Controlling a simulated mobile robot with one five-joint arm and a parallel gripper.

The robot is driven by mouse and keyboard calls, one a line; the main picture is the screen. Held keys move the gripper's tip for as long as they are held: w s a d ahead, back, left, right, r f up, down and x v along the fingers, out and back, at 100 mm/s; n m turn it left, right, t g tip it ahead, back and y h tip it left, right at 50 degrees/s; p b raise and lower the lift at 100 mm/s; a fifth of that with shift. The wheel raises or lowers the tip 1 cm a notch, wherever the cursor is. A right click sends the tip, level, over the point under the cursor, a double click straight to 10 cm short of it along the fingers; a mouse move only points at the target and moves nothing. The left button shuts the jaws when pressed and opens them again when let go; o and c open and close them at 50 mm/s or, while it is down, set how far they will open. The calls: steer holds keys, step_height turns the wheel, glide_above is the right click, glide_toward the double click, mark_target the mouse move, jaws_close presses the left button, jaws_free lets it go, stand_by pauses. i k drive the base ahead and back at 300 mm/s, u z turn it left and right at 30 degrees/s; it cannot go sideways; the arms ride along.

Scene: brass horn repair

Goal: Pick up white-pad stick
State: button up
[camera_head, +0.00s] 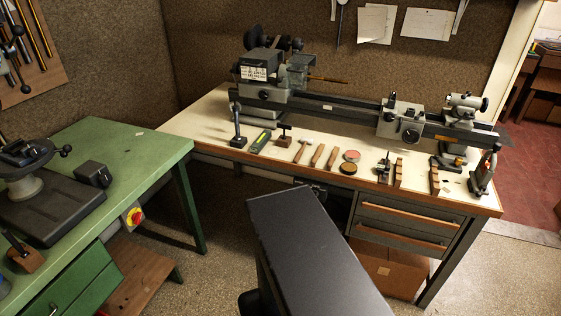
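Several short wooden sticks lie side by side near the front edge of the cream workbench (215,118). The leftmost stick (300,153) has a pale, whitish end at its far tip and looks like the white-pad stick. Its pad is too small to make out clearly. Two more wooden sticks lie just to its right, a middle one (318,156) and a right one (332,157). My gripper is not in view, so I cannot see it near any stick.
A grey lathe (340,104) spans the back of the bench. A small black-topped stand (284,134) is left of the sticks; round red (351,156) and dark (347,168) tins are right. A green bench (130,150) stands left. A dark box-shaped part of mine fills the lower middle.

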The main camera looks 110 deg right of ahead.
mark_target(318, 153)
steer(key=z, duration=0.25)
steer(key=i, duration=0.25)
steer(key=k, duration=0.15)
steer(key=z, duration=2.8)
steer(key=i, duration=0.95)
steer(key=z, duration=0.2)
steer(key=k, duration=0.75)
steer(key=u, duration=0.35)
steer(key=i, duration=0.25)
steer(key=z, duration=0.2)
